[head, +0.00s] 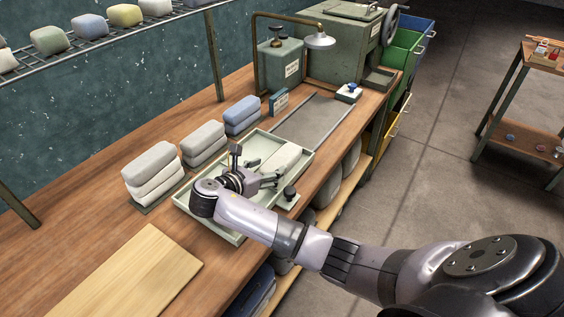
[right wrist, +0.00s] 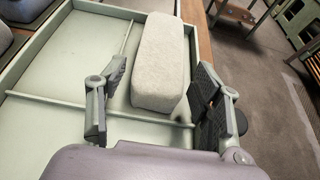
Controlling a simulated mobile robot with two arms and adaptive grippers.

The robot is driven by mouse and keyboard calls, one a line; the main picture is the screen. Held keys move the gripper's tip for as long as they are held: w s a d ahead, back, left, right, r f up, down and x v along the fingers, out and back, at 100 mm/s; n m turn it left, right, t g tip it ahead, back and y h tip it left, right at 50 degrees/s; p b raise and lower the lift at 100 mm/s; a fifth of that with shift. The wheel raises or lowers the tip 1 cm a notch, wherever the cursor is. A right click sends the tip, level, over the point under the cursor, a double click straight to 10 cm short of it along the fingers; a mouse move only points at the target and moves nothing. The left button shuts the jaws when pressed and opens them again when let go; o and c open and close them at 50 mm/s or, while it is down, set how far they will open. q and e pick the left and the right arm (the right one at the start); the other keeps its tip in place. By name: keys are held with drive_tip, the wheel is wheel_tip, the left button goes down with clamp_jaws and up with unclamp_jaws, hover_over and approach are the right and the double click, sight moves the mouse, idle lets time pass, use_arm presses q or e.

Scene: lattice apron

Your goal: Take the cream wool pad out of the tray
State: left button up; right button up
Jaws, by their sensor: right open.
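The cream wool pad (head: 281,158) is a pale, rounded block lying in the far right part of the shallow pale green tray (head: 184,206). It also shows in the right wrist view (right wrist: 160,62), beside a thin divider of the tray (right wrist: 66,62). My right gripper (head: 258,170) is over the tray at the pad's near end. In the right wrist view its open fingers (right wrist: 160,85) appear on either side of the pad's near end, with gaps. I cannot tell how far above the pad they are. My left gripper is out of view.
Stacks of cream (head: 151,172), grey (head: 204,143) and blue pads (head: 242,114) stand left of the tray. A grey plate (head: 315,122) lies behind it, near a lamp (head: 319,40). A small dark-knobbed item (head: 289,194) is by the tray's right edge. A light board (head: 130,275) lies in front.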

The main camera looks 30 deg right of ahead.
sight(274, 166)
drive_tip(key=x, duration=0.5)
drive_tip(key=shift+w+d+f+p, duration=0.1)
drive_tip(key=shift+d+p, duration=0.2)
drive_tip(key=shift+p, duration=0.05)
drive_tip(key=shift+c, duration=0.2)
drive_tip(key=c, duration=0.8)
